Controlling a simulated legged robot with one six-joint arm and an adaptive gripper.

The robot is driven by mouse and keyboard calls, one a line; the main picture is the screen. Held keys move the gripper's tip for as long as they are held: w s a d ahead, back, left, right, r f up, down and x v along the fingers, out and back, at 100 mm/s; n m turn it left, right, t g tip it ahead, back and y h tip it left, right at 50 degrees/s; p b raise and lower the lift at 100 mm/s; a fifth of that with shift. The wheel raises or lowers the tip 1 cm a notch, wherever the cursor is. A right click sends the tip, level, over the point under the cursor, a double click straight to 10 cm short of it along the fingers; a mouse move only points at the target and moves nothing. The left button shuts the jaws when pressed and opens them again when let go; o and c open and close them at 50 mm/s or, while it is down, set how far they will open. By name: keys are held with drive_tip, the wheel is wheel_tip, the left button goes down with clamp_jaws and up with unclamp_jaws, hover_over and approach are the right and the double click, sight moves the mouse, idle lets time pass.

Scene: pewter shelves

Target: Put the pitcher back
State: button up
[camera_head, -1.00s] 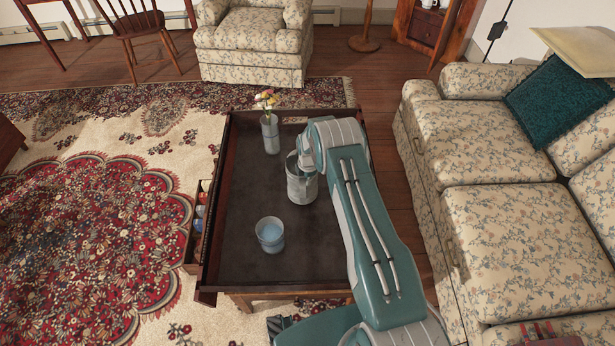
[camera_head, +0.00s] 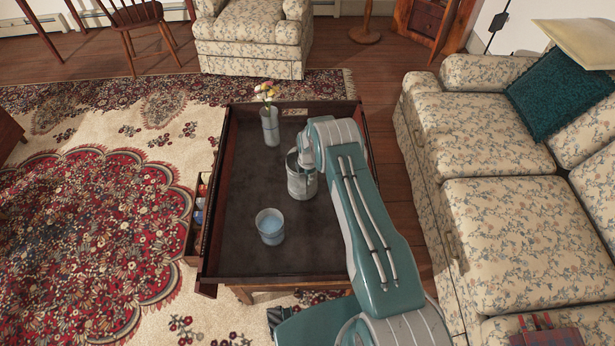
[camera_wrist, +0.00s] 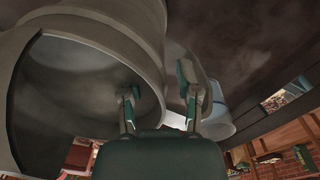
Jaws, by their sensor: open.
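The grey metal pitcher (camera_head: 301,184) stands upright on the dark tray-like top of the coffee table (camera_head: 245,262). In the wrist view the pitcher (camera_wrist: 75,80) fills the left side, its open mouth toward the camera. My gripper (camera_wrist: 160,88) is open at the pitcher's rim. One finger appears at the mouth side and the other outside, with the pitcher's wall between them. I cannot tell whether either finger touches it. In the head view my arm's end covers the gripper and part of the pitcher's top.
A pale blue cup (camera_head: 270,227) stands in front-left of the pitcher. A vase with flowers (camera_head: 270,126) stands behind it. Raised edges surround the tabletop. A floral sofa (camera_head: 500,170) is close on the right; an armchair (camera_head: 250,35) stands at the back.

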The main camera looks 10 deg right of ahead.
wheel_tip(320, 180, up, 30)
drive_tip(key=s+m+t, duration=0.1)
drive_tip(key=s+m, duration=0.2)
drive_tip(key=m, duration=0.2)
drive_tip(key=s+r+m+t, duration=0.1)
drive_tip(key=s+r+m, duration=0.1)
drive_tip(key=s+r, duration=0.35)
drive_tip(key=s+r+m, duration=0.2)
drive_tip(key=s+r, duration=0.1)
drive_tip(key=r, duration=0.6)
drive_tip(key=s+r+m+t, duration=0.2)
drive_tip(key=s+r+m, duration=0.55)
drive_tip(key=s, duration=0.65)
drive_tip(key=s+r+m+t, duration=0.1)
drive_tip(key=s+m, duration=0.2)
drive_tip(key=s, duration=1)
drive_tip(key=shift+s+a+r+m, duration=0.15)
drive_tip(key=shift+a+r+m, duration=0.2)
drive_tip(key=shift+a+r, duration=0.1)
